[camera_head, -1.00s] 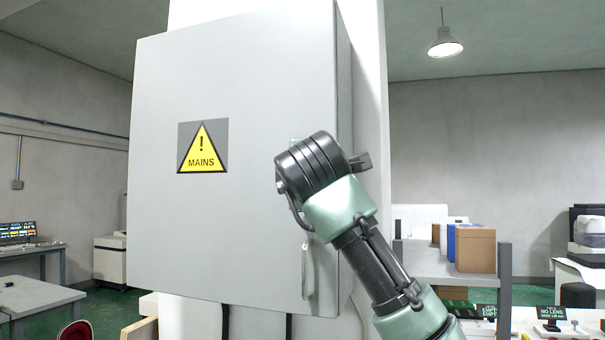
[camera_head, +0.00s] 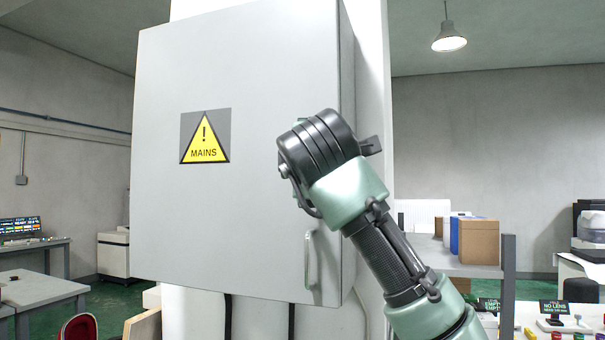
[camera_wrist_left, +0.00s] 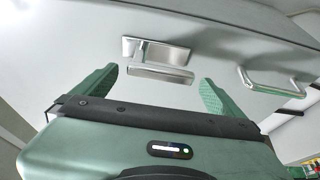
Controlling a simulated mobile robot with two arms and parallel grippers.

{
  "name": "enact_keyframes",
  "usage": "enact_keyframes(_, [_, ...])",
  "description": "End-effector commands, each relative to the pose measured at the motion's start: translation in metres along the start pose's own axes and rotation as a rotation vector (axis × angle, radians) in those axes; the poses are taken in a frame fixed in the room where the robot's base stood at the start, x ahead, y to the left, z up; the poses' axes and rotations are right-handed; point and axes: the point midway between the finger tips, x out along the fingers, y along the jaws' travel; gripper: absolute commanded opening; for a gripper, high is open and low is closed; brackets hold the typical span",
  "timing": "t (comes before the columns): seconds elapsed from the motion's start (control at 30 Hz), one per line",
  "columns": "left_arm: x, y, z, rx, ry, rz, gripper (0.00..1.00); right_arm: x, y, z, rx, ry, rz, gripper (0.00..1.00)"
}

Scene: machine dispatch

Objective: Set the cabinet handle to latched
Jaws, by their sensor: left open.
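The grey cabinet (camera_head: 255,220) carries a yellow MAINS warning sign. In the left wrist view its metal handle (camera_wrist_left: 160,73) is a short bar lying along a bright mounting plate (camera_wrist_left: 170,54) on the door. My left gripper (camera_wrist_left: 158,79) is open, its two green fingers on either side of the handle bar, with gaps between. I cannot tell how deep the fingers reach around it. In the head view my arm's dark wrist covers the handle and most of the gripper. My right gripper is not in view.
A fixed-looking pull handle (camera_head: 310,258) stands on the door below my wrist, and it also shows in the left wrist view (camera_wrist_left: 275,84). A shelf with boxes (camera_head: 479,241) stands at the right. A table (camera_head: 40,290) is at the left.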

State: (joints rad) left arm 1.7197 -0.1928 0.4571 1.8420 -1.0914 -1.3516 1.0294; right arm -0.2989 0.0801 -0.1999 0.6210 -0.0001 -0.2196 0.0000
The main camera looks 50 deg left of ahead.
Motion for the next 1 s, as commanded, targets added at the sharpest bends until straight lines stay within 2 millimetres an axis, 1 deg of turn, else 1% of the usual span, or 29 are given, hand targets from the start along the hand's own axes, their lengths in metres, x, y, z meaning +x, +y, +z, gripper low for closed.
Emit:
enact_keyframes(0.03, [-0.011,-0.004,0.001,-0.002,-0.003,0.004,1.00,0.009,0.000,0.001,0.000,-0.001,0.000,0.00])
enact_keyframes(0.13, [-0.028,-0.003,0.001,-0.002,-0.003,0.004,1.00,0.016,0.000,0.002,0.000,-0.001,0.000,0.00])
enact_keyframes(0.23, [-0.040,-0.002,0.001,-0.002,-0.002,0.003,1.00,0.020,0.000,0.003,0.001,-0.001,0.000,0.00])
enact_keyframes(0.33, [-0.048,-0.001,0.001,-0.001,-0.001,0.001,1.00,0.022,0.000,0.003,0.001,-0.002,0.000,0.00])
enact_keyframes(0.47, [-0.050,0.000,0.001,-0.001,-0.001,0.001,1.00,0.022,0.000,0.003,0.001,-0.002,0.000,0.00])
enact_keyframes(1.0, [-0.050,0.000,0.001,-0.001,0.000,0.001,1.00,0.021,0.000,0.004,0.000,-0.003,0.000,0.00])
